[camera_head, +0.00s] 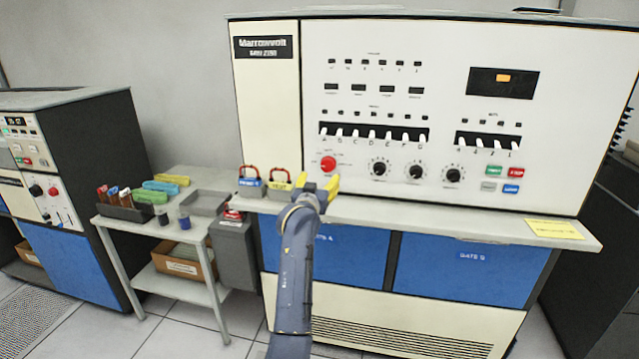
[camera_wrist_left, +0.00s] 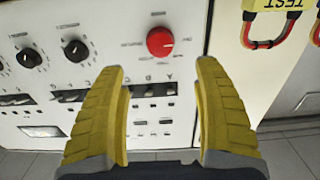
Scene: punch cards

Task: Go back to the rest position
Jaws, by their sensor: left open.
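My left gripper (camera_head: 319,189) has yellow fingers and is in front of the white machine panel (camera_head: 400,60), at the height of the red knob (camera_head: 328,163). In the left wrist view its two yellow fingers (camera_wrist_left: 160,115) are spread apart with nothing between them. The red knob also shows in the wrist view (camera_wrist_left: 160,41), beyond the gap and apart from the fingertips. My right gripper is in neither view.
A red-shackled tag with a yellow body (camera_head: 280,186) and one with a blue body (camera_head: 250,186) stand left of the gripper on the ledge (camera_head: 480,222). A side table (camera_head: 185,235) with trays and coloured items is at left. A yellow note (camera_head: 553,229) lies on the ledge's right end.

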